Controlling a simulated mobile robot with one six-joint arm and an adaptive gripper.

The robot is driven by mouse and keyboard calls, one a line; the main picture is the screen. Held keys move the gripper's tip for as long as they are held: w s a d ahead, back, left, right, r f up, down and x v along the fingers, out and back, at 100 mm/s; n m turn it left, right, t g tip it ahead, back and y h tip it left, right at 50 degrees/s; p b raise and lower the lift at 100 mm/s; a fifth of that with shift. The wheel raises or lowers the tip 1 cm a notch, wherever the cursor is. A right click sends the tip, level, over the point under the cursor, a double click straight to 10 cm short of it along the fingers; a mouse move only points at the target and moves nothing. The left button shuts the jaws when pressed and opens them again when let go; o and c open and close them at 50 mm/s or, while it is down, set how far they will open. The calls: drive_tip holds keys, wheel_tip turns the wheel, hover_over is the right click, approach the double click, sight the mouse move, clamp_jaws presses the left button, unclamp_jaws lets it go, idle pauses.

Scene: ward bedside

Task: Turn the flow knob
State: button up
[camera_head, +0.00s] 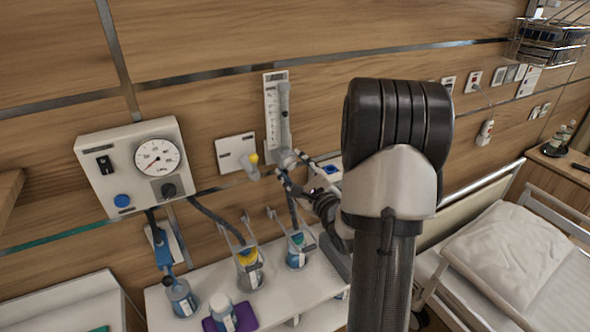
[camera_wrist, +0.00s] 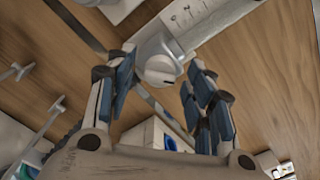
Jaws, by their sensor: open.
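The flow knob (camera_wrist: 160,68) is a round pale grey knob with a dark line on its face. It sits at the lower end of the white flowmeter (camera_head: 271,105) on the wood wall. In the head view the knob (camera_head: 285,158) shows just left of my gripper (camera_head: 290,168). My gripper is open. In the wrist view its blue-padded fingers (camera_wrist: 162,80) stand on either side of the knob, with visible gaps. I cannot tell whether the fingertips reach past its face. My arm hides part of the wall in the head view.
A gauge panel (camera_head: 134,165) and a white wall plate with a yellow-tipped fitting (camera_head: 253,166) are to the left. Several bottles, including a yellow-topped one (camera_head: 250,270), stand on the white counter (camera_head: 278,314) below. A bed with a pillow (camera_head: 512,252) is at right.

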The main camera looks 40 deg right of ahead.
drive_tip(key=shift+c, duration=0.6)
drive_tip(key=c, duration=1)
drive_tip(key=shift+o, duration=0.2)
drive_tip(key=n+b, duration=0.2)
drive_tip(key=n, duration=0.2)
drive_tip(key=shift+f+n+b, duration=0.1)
drive_tip(key=shift+n+b, duration=0.2)
drive_tip(key=shift+n, duration=0.1)
drive_tip(key=n+b, duration=0.3)
drive_tip(key=n, duration=0.2)
drive_tip(key=shift+n, duration=0.3)
drive_tip(key=n+b, duration=0.3)
drive_tip(key=n, duration=0.2)
drive_tip(key=shift+f, duration=0.1)
drive_tip(key=n+b, duration=0.3)
drive_tip(key=n, duration=0.2)
drive_tip(key=shift+n, duration=0.4)
